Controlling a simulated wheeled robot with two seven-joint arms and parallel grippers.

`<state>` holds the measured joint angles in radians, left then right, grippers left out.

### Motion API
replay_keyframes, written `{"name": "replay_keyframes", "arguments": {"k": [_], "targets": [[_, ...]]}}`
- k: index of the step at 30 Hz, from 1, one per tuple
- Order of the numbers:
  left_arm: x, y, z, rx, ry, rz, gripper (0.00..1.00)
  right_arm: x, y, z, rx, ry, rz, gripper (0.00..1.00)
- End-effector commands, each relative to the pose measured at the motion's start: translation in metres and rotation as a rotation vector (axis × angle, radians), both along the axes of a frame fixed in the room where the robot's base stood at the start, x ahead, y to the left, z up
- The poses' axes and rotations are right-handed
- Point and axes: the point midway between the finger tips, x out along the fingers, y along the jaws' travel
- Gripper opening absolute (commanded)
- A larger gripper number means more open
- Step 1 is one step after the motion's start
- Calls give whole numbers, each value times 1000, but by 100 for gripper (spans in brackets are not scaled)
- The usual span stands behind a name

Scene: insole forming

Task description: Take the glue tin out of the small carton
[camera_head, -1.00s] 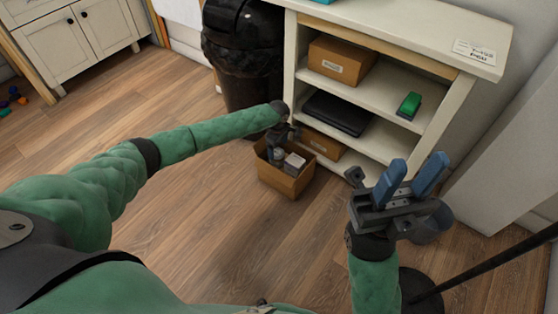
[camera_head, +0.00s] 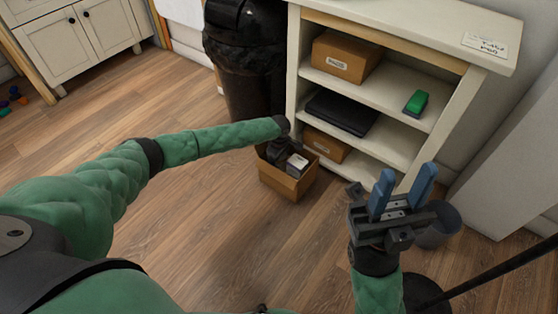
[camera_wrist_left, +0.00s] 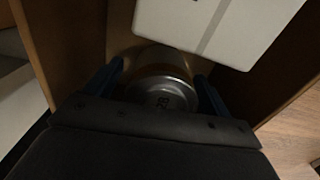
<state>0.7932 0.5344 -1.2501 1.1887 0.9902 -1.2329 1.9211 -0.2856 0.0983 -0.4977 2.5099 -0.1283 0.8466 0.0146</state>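The small open carton (camera_head: 290,187) stands on the floor in front of the shelf unit. My left gripper (camera_wrist_left: 160,88) reaches down inside it; in the head view its fingers are hidden by the wrist and the carton. In the left wrist view a silver metal tin (camera_wrist_left: 162,75) with dark print lies between the two blue fingers. The fingers stand apart on either side of it, and I cannot tell whether they touch it. A white box (camera_wrist_left: 205,25) is right beside the tin and also shows in the head view (camera_head: 297,164). My right gripper (camera_head: 403,190) is open and empty, raised at the right.
A black bin (camera_head: 245,60) stands behind the carton. The white shelf unit (camera_head: 400,155) holds brown cartons (camera_head: 345,57), a black flat case (camera_head: 341,112) and a green item (camera_head: 417,102). A grey bucket (camera_head: 440,224) is near my right gripper.

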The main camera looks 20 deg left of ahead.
Motion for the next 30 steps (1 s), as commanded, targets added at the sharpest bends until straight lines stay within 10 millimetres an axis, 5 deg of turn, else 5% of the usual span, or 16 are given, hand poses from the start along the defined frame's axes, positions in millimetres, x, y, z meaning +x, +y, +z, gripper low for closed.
{"name": "replay_keyframes", "arguments": {"k": [1, 9, 20, 30], "targets": [[0, 0, 0, 0, 0, 0, 74, 0, 0, 0, 1, 0, 0, 37], [0, 0, 0, 0, 0, 0, 27, 0, -1, 1, 3, -4, -1, 37], [0, 0, 13, 0, -1, 0, 27, 0, -1, 9, 7, -9, 0, 37], [0, 0, 88, -2, -2, -1, 27, -1, -6, 52, 61, -50, 20, 37]]}}
